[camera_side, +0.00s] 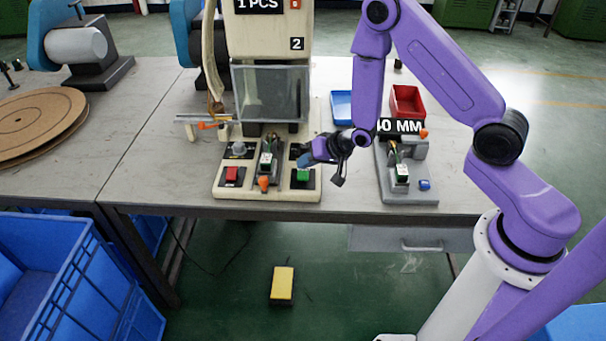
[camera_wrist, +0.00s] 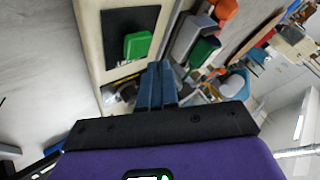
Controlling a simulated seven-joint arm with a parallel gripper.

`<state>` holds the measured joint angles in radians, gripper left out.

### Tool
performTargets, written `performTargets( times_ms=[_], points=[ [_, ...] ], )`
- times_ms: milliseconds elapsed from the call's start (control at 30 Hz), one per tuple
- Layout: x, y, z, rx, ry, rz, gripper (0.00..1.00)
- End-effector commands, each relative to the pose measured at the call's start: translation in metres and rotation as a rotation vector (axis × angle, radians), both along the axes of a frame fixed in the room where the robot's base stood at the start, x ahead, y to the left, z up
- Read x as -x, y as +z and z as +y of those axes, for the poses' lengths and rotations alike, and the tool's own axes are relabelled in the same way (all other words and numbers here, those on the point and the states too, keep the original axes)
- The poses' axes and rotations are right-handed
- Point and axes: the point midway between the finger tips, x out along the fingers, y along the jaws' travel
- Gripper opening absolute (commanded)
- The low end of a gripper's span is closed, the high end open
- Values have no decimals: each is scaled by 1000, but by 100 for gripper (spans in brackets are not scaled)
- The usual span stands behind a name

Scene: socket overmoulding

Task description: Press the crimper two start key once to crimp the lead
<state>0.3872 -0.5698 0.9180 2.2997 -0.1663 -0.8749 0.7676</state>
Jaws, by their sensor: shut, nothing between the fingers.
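Crimper two (camera_side: 268,100), a beige machine marked with a 2, stands on the table with a clear guard over its front. Its base carries a green key (camera_side: 303,175) at the right and a red key (camera_side: 232,174) at the left. The green key also shows in the wrist view (camera_wrist: 137,45). A holder (camera_side: 267,160) with an orange knob sits between the keys. My gripper (camera_side: 303,160) is shut and empty, its blue fingertips just above and behind the green key. In the wrist view the shut fingers (camera_wrist: 157,82) appear beside the key; contact cannot be told.
A grey fixture (camera_side: 408,185) labelled 40 MM stands to the right, with a red bin (camera_side: 407,102) and a blue bin (camera_side: 341,107) behind it. A yellow pedal (camera_side: 282,285) lies on the floor. Blue crates (camera_side: 70,280) stand at the lower left.

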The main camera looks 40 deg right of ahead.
Motion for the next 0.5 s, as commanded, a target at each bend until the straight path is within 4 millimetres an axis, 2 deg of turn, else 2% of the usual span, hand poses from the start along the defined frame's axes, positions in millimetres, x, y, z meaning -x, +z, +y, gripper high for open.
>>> performTargets(
  times_ms=[500],
  points=[
    [0,42,0,-1,1,0,0]
  ],
)
